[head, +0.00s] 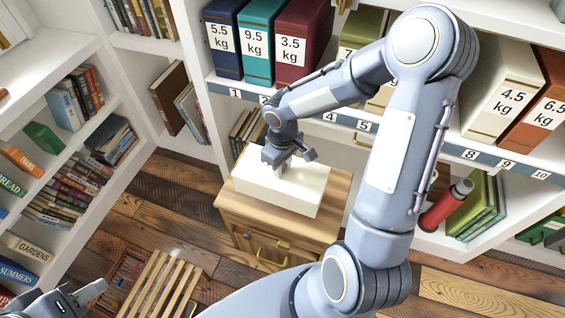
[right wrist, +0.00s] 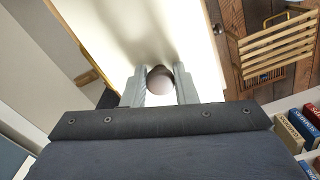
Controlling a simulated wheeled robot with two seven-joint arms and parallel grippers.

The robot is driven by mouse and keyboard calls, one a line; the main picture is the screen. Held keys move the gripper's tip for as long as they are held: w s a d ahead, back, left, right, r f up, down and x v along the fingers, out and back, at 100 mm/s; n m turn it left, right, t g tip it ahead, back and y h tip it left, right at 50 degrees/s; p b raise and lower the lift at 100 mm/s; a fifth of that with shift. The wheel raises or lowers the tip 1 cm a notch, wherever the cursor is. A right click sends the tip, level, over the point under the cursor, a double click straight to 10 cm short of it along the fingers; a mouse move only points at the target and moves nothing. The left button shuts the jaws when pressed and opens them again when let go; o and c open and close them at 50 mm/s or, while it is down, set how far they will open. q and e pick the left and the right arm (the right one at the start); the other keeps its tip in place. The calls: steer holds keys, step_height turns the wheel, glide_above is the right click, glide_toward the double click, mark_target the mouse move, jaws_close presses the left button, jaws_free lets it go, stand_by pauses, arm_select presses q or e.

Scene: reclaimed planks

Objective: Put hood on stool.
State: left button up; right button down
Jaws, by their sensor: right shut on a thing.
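The hood, a cream-white box-like cover (head: 298,192), is over the top of a small wooden cabinet; I cannot tell whether it rests there or is slightly raised. My right gripper (head: 281,168) points down at its top. In the right wrist view its fingers (right wrist: 160,86) are shut on the round knob (right wrist: 160,77) of the hood (right wrist: 130,35). The stool, with a slatted wooden top (head: 160,284), stands on the floor left of the cabinet; it also shows in the right wrist view (right wrist: 280,45). My left gripper (head: 97,289) is at the lower left, its jaw opening unclear.
The wooden cabinet (head: 232,203) has brass handles. Shelves behind hold numbered weight-labelled binders (head: 302,42). Bookshelves (head: 75,185) line the left. A slatted crate-like thing (head: 125,272) lies beside the stool.

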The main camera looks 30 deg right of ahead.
mark_target(283, 176)
step_height(283, 176, down, 6)
steer(key=b, duration=0.4)
steer(key=shift+r, duration=0.2)
steer(key=c, duration=1.1)
jaws_free()
steer(key=shift+r, duration=0.1)
step_height(283, 176, up, 6)
steer(key=shift+r+p, duration=0.2)
steer(key=shift+p, duration=0.95)
steer(key=shift+r, duration=0.65)
